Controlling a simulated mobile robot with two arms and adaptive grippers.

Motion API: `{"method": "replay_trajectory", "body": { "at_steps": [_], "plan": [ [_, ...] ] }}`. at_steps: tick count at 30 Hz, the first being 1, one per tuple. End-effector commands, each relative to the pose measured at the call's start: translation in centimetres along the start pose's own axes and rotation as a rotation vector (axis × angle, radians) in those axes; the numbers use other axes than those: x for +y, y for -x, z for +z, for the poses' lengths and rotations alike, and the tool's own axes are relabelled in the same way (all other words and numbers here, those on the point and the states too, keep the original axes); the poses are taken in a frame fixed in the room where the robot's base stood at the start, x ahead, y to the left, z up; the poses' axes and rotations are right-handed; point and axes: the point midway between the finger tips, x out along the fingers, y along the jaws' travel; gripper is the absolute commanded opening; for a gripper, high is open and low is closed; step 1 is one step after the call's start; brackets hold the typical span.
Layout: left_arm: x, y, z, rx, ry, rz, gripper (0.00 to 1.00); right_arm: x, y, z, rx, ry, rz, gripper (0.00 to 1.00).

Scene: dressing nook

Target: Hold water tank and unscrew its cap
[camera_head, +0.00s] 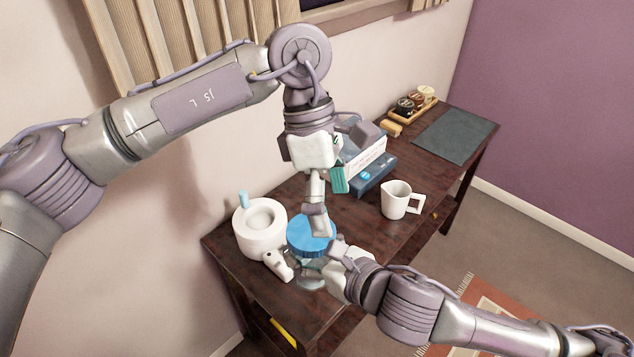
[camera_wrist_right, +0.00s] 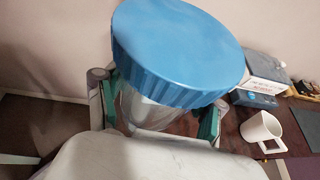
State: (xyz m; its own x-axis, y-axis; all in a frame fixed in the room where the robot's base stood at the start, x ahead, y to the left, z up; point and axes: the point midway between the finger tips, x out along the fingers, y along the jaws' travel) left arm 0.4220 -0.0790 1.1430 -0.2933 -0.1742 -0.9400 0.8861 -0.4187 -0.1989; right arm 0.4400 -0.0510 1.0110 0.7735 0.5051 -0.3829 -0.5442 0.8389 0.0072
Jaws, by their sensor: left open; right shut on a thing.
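The water tank has a clear body (camera_head: 312,283) and a wide blue ridged cap (camera_head: 300,233). My right gripper (camera_wrist_right: 158,115) is shut on the clear body below the cap, with a green-padded finger on each side. In the right wrist view the cap (camera_wrist_right: 180,45) fills the top and sits on the clear neck (camera_wrist_right: 150,113). The tank is upright or nearly so; whether its base touches the table is hidden. My left gripper (camera_head: 328,205) points down over the cap, open, with one grey finger in front of the cap; whether it touches is unclear.
The dark wooden table (camera_head: 345,245) holds a white round base (camera_head: 250,243) just left of the tank. Boxes (camera_head: 372,178) stand behind, and a white jug (camera_head: 397,199) is to the right. A jar tray (camera_head: 430,104) and grey mat (camera_head: 455,135) lie at the far end.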

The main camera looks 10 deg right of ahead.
Motion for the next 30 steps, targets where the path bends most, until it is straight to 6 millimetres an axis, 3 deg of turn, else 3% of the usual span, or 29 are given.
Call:
{"method": "replay_trajectory", "body": {
  "at_steps": [3,8,21,30],
  "plan": [
    [0.4,1.3,-1.1,0.19,-0.069,0.116,1.0,0.0,0.0,0.1,-0.002,0.0,0.0,0.0],
    [0.8,1.9,-2.0,0.297,-0.101,0.178,1.0,0.0,0.0,0.1,-0.002,0.0,0.0,0.0],
    [2.0,-3.7,-3.8,0.301,-0.1,0.18,1.0,0.0,0.0,0.1,-0.002,0.0,0.0,0.0],
    [2.4,-5.2,-4.2,0.3,-0.1,0.182,1.0,0.0,0.0,0.1,-0.002,0.0,0.0,0.0]
  ]
}}
